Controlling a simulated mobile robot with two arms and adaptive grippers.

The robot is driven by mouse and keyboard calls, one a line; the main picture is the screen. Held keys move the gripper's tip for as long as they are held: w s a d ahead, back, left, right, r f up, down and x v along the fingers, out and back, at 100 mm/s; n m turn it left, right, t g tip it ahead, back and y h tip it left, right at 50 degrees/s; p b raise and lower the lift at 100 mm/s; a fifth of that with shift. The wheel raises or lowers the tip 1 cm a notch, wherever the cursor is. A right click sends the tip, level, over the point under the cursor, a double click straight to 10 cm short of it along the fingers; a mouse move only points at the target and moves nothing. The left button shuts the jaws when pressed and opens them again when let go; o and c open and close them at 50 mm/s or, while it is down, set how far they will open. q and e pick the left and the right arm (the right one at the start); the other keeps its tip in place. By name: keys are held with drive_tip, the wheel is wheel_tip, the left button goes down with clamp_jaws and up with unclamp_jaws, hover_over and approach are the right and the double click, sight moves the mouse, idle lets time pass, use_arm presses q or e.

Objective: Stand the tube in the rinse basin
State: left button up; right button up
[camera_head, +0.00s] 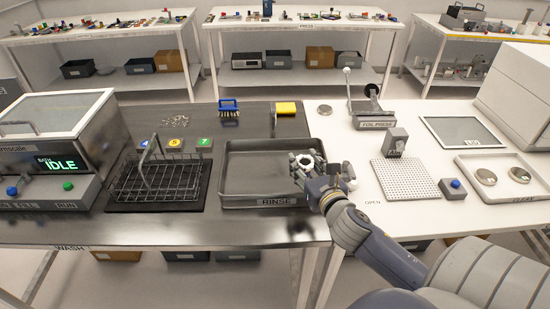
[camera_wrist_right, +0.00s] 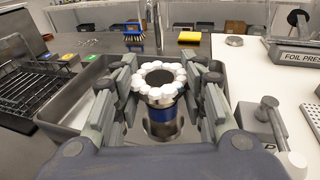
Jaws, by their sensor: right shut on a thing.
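The tube (camera_wrist_right: 162,110) is metallic with a blue band and a ring of white knobs around its dark open top. My right gripper (camera_wrist_right: 160,92) is shut on it, with fingers on both sides below the white ring. In the head view the tube (camera_head: 304,161) and the right gripper (camera_head: 310,168) are at the right side of the rinse basin (camera_head: 235,201), a shallow grey tray labelled RINSE. The tube looks roughly upright. Its lower end is hidden, so I cannot tell whether it touches the basin floor. My left gripper is not in view.
A wire basket (camera_head: 158,180) stands left of the basin. A blue brush (camera_head: 229,108) and a yellow-topped item (camera_head: 286,108) are behind it. A perforated plate (camera_head: 406,179) and the foil press (camera_head: 374,121) are on the white table at right. The basin's left and middle are empty.

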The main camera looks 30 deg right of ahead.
drive_tip(key=w+f, duration=0.1)
drive_tip(key=w, duration=0.2)
drive_tip(key=w+a+f+p, duration=0.1)
drive_tip(key=w+f, duration=0.1)
drive_tip(key=w, duration=0.2)
drive_tip(key=w+a+f, duration=0.1)
drive_tip(key=w, duration=0.2)
drive_tip(key=shift+w+f+p, duration=0.2)
drive_tip(key=shift+w+p, duration=0.1)
drive_tip(key=shift+p, duration=0.1)
drive_tip(key=shift+f, duration=0.15)
drive_tip(key=shift+f+b, duration=0.35)
drive_tip(key=shift+f, duration=0.15)
drive_tip(key=o, duration=1.3)
drive_tip(key=shift+a+f, duration=0.1)
drive_tip(key=shift+f, duration=0.1)
